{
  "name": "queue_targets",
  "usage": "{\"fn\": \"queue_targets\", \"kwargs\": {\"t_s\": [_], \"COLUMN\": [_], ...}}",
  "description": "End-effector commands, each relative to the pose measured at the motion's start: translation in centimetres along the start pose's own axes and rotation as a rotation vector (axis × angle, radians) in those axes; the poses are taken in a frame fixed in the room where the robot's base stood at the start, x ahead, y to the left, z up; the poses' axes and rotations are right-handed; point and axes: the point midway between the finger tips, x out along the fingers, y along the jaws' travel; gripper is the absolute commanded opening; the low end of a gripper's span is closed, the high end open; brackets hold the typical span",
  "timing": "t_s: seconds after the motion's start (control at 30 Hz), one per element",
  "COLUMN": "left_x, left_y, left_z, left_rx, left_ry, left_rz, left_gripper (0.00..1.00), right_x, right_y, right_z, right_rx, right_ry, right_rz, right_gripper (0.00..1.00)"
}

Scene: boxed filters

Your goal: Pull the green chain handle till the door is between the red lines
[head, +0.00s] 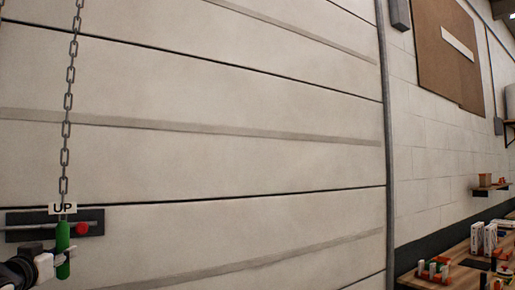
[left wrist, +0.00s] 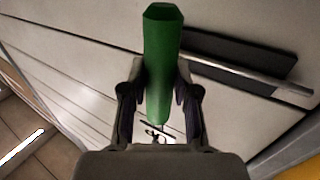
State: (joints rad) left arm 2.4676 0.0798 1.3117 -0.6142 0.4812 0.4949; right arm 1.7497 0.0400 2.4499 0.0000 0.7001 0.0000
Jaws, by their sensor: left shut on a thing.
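The green chain handle (head: 63,248) hangs upright at the lower left of the head view, at the end of a grey metal chain (head: 66,130). A white "UP" label (head: 62,208) shows at its top. My left gripper (head: 56,265) is shut on the lower part of the handle. In the left wrist view the green handle (left wrist: 163,55) stands between the two fingers of my left gripper (left wrist: 160,105). The large pale panelled door (head: 230,150) fills most of the head view. I see no red lines in either view. My right gripper is not in view.
A dark plate with a grey bar and red knob (head: 82,228) sits on the door behind the handle. A grey vertical rail (head: 388,150) edges the door. A wooden workbench (head: 440,258) with several small items stands at the lower right. A brown board (head: 445,50) hangs above.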

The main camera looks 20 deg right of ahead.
Motion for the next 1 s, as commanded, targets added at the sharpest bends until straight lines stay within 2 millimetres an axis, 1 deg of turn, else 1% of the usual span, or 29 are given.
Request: {"fn": "queue_targets", "kwargs": {"t_s": [0.03, 1.0], "left_x": [0.0, -0.1], "left_y": [0.0, 0.0], "left_z": [2.0, 19.6], "left_rx": [-0.001, 0.000], "left_ry": [-0.005, -0.010], "left_rz": [0.000, -0.001], "left_gripper": [0.00, 0.00], "right_x": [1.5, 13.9], "right_y": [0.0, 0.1], "right_z": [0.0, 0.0], "right_rx": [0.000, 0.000], "right_ry": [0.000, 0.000], "right_rz": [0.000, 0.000], "right_gripper": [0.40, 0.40]}}
